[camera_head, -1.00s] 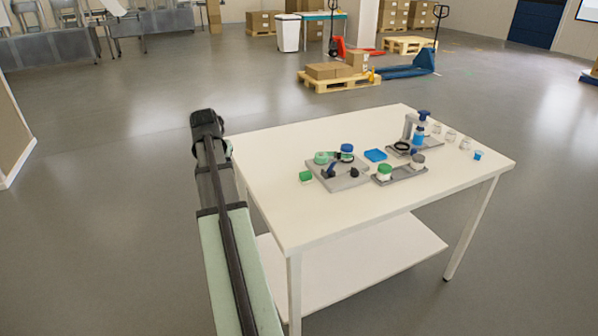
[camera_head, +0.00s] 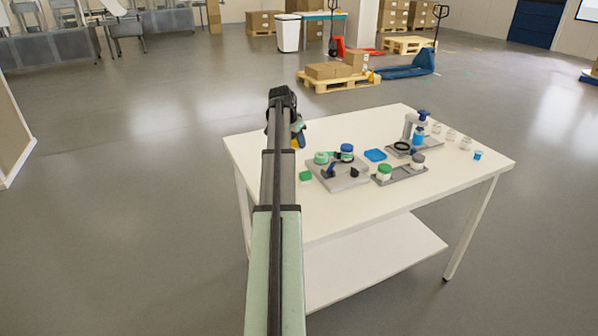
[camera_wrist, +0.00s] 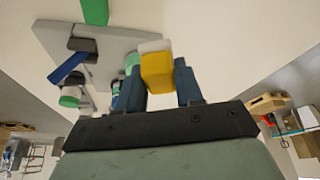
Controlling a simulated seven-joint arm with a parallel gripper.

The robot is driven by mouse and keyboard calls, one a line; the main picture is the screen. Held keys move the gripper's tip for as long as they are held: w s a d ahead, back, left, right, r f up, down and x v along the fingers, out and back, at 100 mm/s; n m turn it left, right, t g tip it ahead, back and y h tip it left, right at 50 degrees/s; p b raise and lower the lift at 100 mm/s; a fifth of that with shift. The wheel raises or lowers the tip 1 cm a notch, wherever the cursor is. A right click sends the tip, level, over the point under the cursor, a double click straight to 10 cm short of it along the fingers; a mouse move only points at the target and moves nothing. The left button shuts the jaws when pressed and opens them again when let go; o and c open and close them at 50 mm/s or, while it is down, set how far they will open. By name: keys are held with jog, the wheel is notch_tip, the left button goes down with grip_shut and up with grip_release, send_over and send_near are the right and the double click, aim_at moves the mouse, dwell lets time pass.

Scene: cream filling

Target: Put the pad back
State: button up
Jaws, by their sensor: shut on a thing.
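My gripper (camera_head: 298,132) is above the left part of the white table, partly hidden behind my arm. In the wrist view my gripper (camera_wrist: 161,85) is shut on a yellow pad (camera_wrist: 158,74) with a white layer at its far end. A bit of the yellow pad (camera_head: 295,143) shows below the gripper in the head view. A green pad (camera_head: 306,176) lies on the table left of a grey tray (camera_head: 350,184), and it also shows in the wrist view (camera_wrist: 95,11).
The grey tray holds a green-lidded jar (camera_head: 321,158), a blue-lidded jar (camera_head: 346,152) and dark holders. A second tray (camera_head: 404,176) holds jars with green and grey lids. The table's front is clear.

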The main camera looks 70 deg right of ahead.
jog(key=shift+d+r+m, duration=0.2)
jog(key=shift+d+m, duration=0.35)
jog(key=shift+m, duration=0.15)
jog(key=shift+s+m+g, duration=0.1)
jog(key=shift+m+g, duration=0.3)
jog(key=shift+m, duration=0.1)
jog(key=shift+s+a+m+g+y, duration=0.15)
jog(key=shift+m+g+y, duration=0.2)
jog(key=shift+m, duration=0.65)
jog(key=shift+f, duration=5)
jog(key=shift+f, duration=0.1)
jog(key=o, duration=0.9)
